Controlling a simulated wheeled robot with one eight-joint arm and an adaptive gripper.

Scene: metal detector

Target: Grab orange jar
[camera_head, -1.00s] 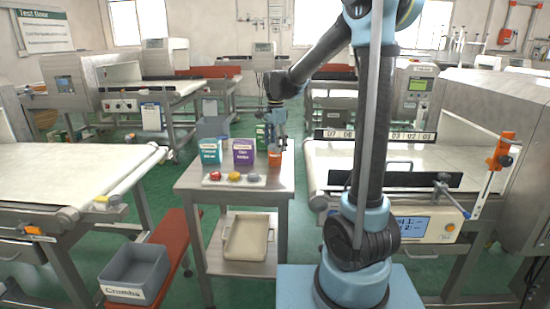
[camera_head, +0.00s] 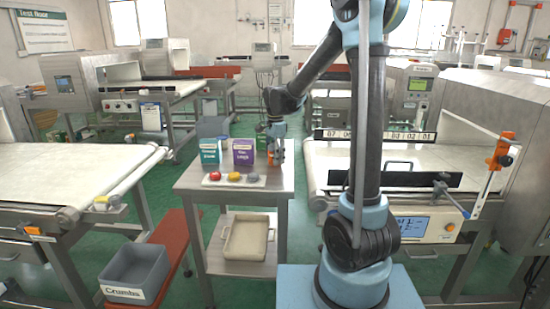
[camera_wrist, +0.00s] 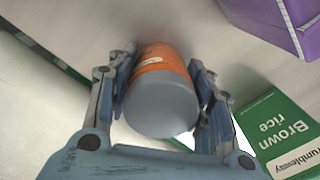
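The orange jar (camera_wrist: 161,92) has a grey lid and an orange body, and it stands on the small table (camera_head: 190,180). In the wrist view it sits between the two fingers of my gripper (camera_wrist: 163,75), one on each side and very close to it. I cannot tell whether the fingers press on the jar. In the head view my gripper (camera_head: 276,150) is low over the table's back right and partly hides the jar.
A purple box (camera_head: 243,152) and a teal box (camera_head: 210,151) stand left of the jar. A green brown rice box (camera_wrist: 281,133) is close by the fingers. A board (camera_head: 220,182) with red, yellow and grey pieces lies in front. The table's front right is clear.

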